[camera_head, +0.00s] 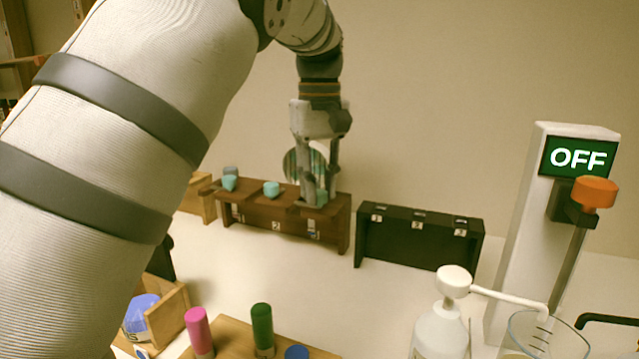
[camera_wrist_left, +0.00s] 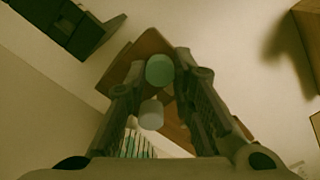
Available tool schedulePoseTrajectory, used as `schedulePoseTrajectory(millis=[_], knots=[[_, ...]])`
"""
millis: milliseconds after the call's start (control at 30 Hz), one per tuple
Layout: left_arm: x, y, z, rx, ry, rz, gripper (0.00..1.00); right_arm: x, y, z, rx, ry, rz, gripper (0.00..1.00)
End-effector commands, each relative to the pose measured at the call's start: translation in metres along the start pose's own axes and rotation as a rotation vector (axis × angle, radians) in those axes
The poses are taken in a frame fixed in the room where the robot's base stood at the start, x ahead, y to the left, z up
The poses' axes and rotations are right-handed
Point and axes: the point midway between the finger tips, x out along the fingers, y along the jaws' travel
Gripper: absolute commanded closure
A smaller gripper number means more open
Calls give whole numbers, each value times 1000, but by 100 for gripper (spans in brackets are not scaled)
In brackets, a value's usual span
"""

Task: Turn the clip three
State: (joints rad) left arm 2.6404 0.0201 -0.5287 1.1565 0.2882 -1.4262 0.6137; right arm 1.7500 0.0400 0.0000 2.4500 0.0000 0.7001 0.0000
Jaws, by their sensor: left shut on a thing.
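A brown wooden rack (camera_head: 252,220) stands by the back wall with numbered labels on its front, and the label at its right end looks like a 3 (camera_head: 313,236). Teal-topped pieces sit along its top: a left one (camera_head: 229,184), a middle one (camera_head: 271,188) and a right one (camera_head: 321,198). My left gripper (camera_head: 319,197) points down at the right end of the rack, shut on the right teal piece. In the left wrist view a teal round top (camera_wrist_left: 159,70) shows between the fingers, with a paler cap (camera_wrist_left: 151,114) below it. The fingers partly hide the right slot.
A black rack (camera_head: 410,240) with numbered labels stands to the right. Further right are a white pump bottle (camera_head: 440,330), a glass beaker (camera_head: 545,340) and a white post (camera_head: 525,215) reading OFF. Pink (camera_head: 199,330) and green (camera_head: 262,327) cylinders stand in front.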

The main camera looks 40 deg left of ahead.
Motion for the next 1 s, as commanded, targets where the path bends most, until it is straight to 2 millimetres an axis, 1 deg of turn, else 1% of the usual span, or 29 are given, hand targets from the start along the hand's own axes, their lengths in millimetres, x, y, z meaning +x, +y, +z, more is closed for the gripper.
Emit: schedulePoseTrajectory(millis=[67,100,167,200,467,567,667,733,833,900,1000], knots=[[1,0,0,-1,-1,-2,100,0,0,0,0,-1,0,60],[1,0,0,-1,-1,-2,73,0,0,0,0,-1,0,60],[1,0,0,0,-1,-2,60,0,0,0,0,-1,0,60],[1,0,0,0,-1,-2,57,0,0,0,0,-1,0,60],[0,0,0,0,0,-1,57,0,0,0,0,0,0,60],[-10,1,-1,2,1,2,57,0,0,0,0,0,0,60],[-35,1,-1,1,4,5,57,0,0,0,0,0,0,60],[-57,1,-2,2,5,5,57,0,0,0,0,0,0,60],[-83,1,-2,1,3,3,57,0,0,0,0,0,0,60],[-95,1,-2,2,0,1,57,0,0,0,0,0,0,60],[-105,2,-2,3,-2,-1,57,0,0,0,0,0,0,60]])
